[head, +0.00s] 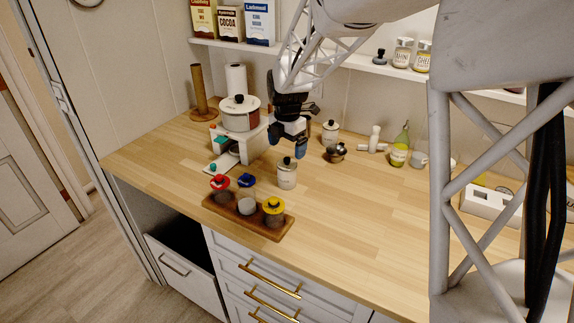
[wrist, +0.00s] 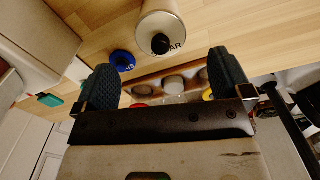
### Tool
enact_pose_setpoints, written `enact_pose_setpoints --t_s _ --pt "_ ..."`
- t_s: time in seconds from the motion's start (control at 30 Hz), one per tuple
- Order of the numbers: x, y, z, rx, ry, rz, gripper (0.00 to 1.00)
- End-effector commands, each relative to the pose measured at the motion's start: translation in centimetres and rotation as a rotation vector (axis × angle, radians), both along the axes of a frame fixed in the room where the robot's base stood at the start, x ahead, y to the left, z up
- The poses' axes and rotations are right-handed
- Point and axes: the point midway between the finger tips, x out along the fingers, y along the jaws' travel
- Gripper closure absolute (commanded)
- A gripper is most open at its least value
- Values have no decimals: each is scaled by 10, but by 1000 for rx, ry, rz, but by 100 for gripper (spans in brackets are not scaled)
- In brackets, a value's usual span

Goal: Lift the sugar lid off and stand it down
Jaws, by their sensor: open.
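The sugar jar (head: 287,178) is a cream canister standing upright on the wooden counter. Its lid (head: 287,162) with a dark round knob sits on top. In the wrist view the sugar jar (wrist: 163,20) shows at top centre, with part of its lettering visible and the black knob of the lid (wrist: 160,44) pointing toward me. My gripper (head: 289,145) hangs above the counter, close above the jar in the head view. Its two dark fingers are apart with nothing between them, as the wrist view of my gripper (wrist: 166,80) also shows. The knob is beyond the fingertips, apart from them.
A wooden tray (head: 214,206) with red-topped, open and yellow-topped jars lies in front. A blue lid (head: 246,180) lies beside the sugar jar. A white riser (head: 255,139) with a pot stands left. Another canister (head: 330,131) and a small dark pot (head: 336,152) stand behind. The counter right of the jar is clear.

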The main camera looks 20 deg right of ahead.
Motion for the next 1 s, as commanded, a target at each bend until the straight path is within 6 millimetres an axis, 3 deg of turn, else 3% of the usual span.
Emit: enact_pose_setpoints --t_s 0.37,0.8,1.0 --pt "0 0 -5 0 0 0 3" --pt "-1 0 -48 0 0 0 3" --pt "-1 0 -52 0 -1 0 3"
